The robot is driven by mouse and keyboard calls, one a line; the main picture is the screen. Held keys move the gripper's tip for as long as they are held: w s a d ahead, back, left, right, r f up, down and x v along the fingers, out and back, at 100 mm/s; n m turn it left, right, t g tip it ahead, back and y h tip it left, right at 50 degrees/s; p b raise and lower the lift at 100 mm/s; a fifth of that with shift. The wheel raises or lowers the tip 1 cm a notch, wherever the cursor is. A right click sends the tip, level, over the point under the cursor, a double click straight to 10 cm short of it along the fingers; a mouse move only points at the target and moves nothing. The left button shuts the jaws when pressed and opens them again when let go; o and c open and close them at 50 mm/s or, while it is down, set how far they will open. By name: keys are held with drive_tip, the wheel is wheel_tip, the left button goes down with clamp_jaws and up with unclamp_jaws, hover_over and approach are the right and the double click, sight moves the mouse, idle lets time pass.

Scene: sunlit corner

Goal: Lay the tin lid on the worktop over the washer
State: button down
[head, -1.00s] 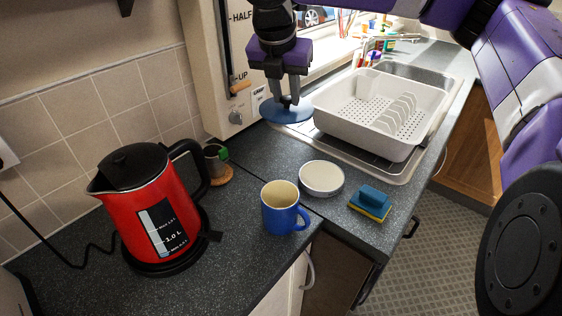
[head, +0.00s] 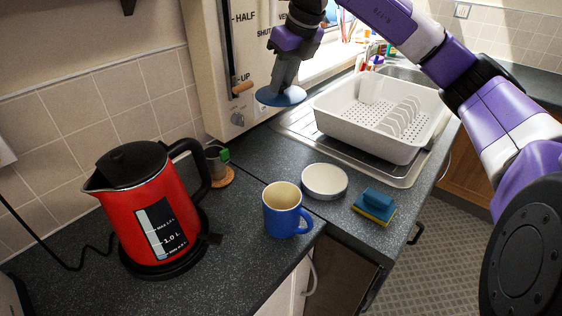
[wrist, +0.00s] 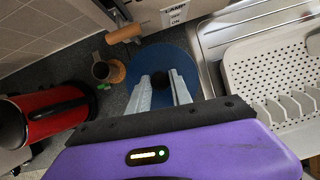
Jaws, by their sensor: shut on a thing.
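The tin lid, a blue disc (head: 268,97), hangs from my gripper (head: 283,86) in front of the cream wall unit, slightly tilted. In the wrist view my gripper (wrist: 162,84) has its two fingers about a dark knob at the middle of the lid (wrist: 152,62). The lid appears clear of the grey speckled worktop (head: 262,152). A round white tin or dish (head: 324,181) stands on the worktop near the corner. A dark appliance front (head: 343,268) shows below the worktop; I cannot tell if it is the washer.
A blue mug (head: 285,212) stands close left of the white dish, and a blue-and-yellow sponge (head: 374,206) lies right of it. A red kettle (head: 150,210) and a small pot on a cork mat (head: 222,177) are left. A white dish rack (head: 375,125) sits by the sink.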

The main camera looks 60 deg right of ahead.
drive_tip(key=shift+n, duration=0.4)
drive_tip(key=shift+f, duration=0.35)
wheel_tip(320, 180, down, 19)
drive_tip(key=shift+f+p, duration=0.15)
drive_tip(key=shift+p, duration=0.55)
drive_tip(key=shift+f, duration=0.2)
drive_tip(key=c, duration=1.2)
unclamp_jaws()
drive_tip(key=shift+r, duration=0.1)
drive_tip(key=shift+o, duration=0.2)
drive_tip(key=shift+r, duration=0.1)
drive_tip(key=shift+s+r, duration=0.1)
drive_tip(key=shift+r, duration=0.1)
drive_tip(key=v, duration=1.1)
drive_tip(key=shift+r+b, duration=0.3)
drive_tip(key=shift+b, duration=0.15)
drive_tip(key=shift+s+d, duration=0.1)
drive_tip(key=shift+s, duration=0.15)
